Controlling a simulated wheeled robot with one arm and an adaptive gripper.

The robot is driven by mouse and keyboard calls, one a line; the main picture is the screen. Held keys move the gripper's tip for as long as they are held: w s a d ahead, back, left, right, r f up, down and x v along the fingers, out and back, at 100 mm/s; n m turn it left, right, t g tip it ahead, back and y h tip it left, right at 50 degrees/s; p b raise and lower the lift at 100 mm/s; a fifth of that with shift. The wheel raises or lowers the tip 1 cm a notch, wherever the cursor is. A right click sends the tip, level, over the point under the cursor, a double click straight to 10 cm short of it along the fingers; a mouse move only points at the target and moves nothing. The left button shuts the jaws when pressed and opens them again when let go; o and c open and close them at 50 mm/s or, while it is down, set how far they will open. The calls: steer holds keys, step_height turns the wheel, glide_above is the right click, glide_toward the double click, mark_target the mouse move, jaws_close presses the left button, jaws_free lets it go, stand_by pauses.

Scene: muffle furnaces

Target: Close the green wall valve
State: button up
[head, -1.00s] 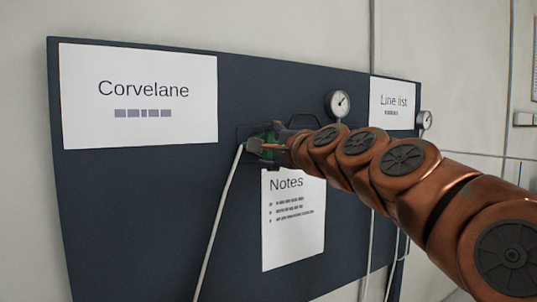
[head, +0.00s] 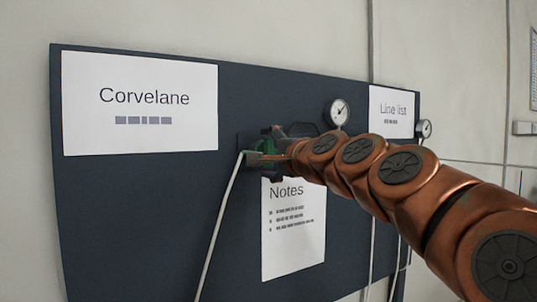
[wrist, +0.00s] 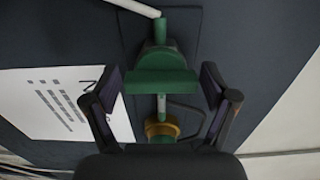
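The green wall valve (head: 264,147) is mounted on the dark panel, left of my arm's end, partly hidden by my gripper (head: 277,153). In the wrist view its broad green handle (wrist: 162,83) lies between the two fingers of my gripper (wrist: 162,76). One finger is at each side of the handle, with what look like narrow gaps. A green stem and a yellow-brown collar (wrist: 161,129) show in line with the handle. The fingers are spread and do not look clamped. Contact is hard to judge in the head view.
The dark panel (head: 140,215) carries a Corvelane sheet (head: 140,130), a Notes sheet (head: 292,235) and a Line list sheet (head: 391,130). Gauges (head: 338,112) (head: 424,129) sit to the right. A pale pipe (head: 218,225) runs down from the valve.

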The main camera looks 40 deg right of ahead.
steer(key=shift+o, duration=0.5)
steer(key=s+a, duration=0.1)
steer(key=s, duration=1.1)
stand_by(0.5)
